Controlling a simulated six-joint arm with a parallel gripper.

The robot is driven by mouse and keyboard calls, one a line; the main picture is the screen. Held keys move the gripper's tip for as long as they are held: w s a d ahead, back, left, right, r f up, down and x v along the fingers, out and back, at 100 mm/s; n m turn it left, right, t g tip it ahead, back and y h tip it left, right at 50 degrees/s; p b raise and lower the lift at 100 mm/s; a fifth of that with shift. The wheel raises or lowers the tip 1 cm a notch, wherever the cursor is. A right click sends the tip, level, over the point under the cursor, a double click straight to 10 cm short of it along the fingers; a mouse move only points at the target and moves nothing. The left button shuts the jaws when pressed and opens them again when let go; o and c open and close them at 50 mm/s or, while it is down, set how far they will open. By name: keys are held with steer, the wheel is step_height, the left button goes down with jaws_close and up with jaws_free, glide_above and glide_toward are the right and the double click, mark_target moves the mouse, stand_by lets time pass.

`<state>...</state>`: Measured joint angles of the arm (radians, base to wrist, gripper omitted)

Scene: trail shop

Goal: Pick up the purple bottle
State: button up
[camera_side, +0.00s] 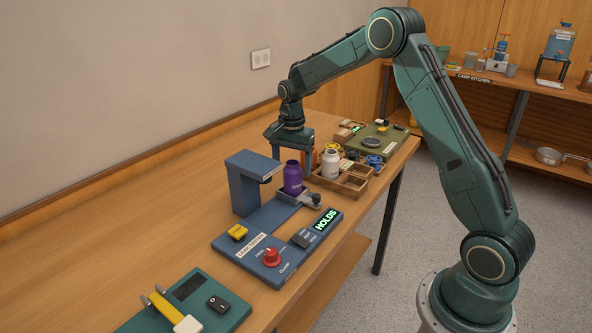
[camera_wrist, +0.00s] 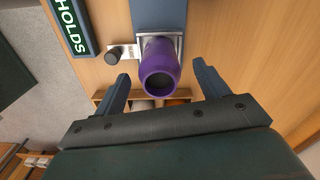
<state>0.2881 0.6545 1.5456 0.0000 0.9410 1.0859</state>
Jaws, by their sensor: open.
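The purple bottle (camera_side: 293,177) stands upright on the blue leak-test stand (camera_side: 243,190), beside the metal clamp (camera_side: 305,198) at its base. Its open dark mouth faces the camera in the wrist view (camera_wrist: 160,68). Nothing is held.
A control panel (camera_side: 270,257) with a red knob and a lit "HOLDS" display lies in front of the stand. A wooden tray (camera_side: 352,181) with a white bottle (camera_side: 330,164) and an orange bottle stands close behind. A teal scale-like device (camera_side: 190,305) lies at front left.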

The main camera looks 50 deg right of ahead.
mark_target(292, 175)
steer(key=shift+f, duration=2.2)
steer(key=c, duration=1.2)
steer(key=shift+r, duration=0.2)
step_height(292, 175, up, 20)
steer(key=shift+f, duration=0.1)
